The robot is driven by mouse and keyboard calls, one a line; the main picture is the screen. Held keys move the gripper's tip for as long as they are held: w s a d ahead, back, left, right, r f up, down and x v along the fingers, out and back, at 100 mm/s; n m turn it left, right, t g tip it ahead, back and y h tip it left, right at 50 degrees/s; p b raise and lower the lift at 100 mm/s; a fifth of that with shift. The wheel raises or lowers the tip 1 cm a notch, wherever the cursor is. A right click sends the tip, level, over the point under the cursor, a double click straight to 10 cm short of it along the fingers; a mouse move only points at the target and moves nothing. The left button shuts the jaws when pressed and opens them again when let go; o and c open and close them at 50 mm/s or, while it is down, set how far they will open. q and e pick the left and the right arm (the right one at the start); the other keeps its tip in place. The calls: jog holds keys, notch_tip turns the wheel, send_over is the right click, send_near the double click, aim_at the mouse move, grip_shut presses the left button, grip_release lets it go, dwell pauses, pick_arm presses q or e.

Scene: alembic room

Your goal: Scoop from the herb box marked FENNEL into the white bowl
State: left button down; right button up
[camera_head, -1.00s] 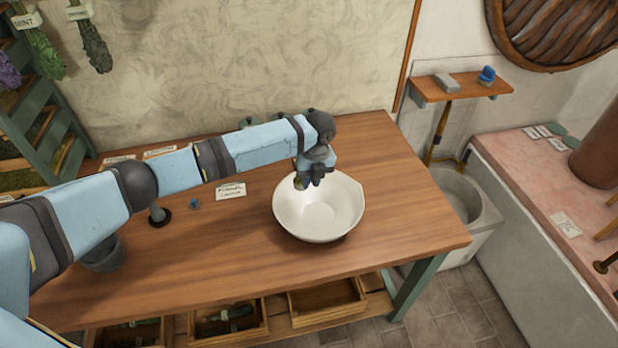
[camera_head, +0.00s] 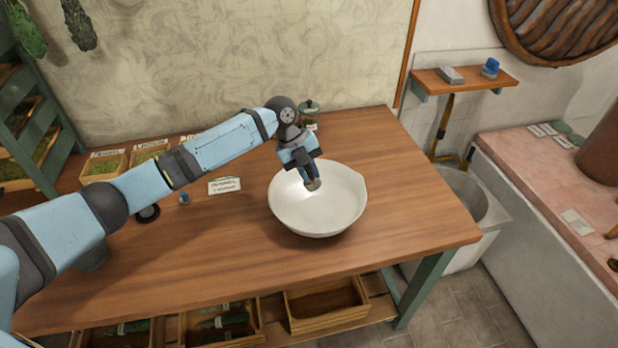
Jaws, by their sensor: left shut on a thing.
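The white bowl (camera_head: 340,222) stands upright on the wooden table, right of the middle. My left gripper (camera_head: 312,184) points down over the inside of the bowl. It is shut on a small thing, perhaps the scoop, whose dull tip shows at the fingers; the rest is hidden. Whether it touches the bowl I cannot tell. Herb boxes with labels stand at the table's back left: one box (camera_head: 103,168), another box (camera_head: 150,152), and a third partly hidden behind my arm. Their labels are too small to read, so I cannot tell which is FENNEL. My right gripper is not in view.
A written card (camera_head: 225,186) lies left of the bowl, by a small blue thing (camera_head: 185,199). A lidded jar (camera_head: 309,112) stands behind my wrist. Open drawers (camera_head: 327,306) show under the front edge. The table (camera_head: 420,215) is clear right of the bowl.

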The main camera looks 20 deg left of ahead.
pick_arm(q)
jog(key=h+b, duration=0.2)
jog(key=shift+f+h+b, duration=0.2)
jog(key=shift+h+b, duration=0.1)
jog(key=shift+h, duration=0.1)
jog(key=h+b, duration=0.2)
jog(key=b, duration=0.1)
jog(key=shift+b, duration=0.4)
jog(key=shift+h+b, duration=0.4)
jog(key=shift+h, duration=0.1)
jog(key=shift+r, duration=0.25)
jog(key=shift+r, duration=0.1)
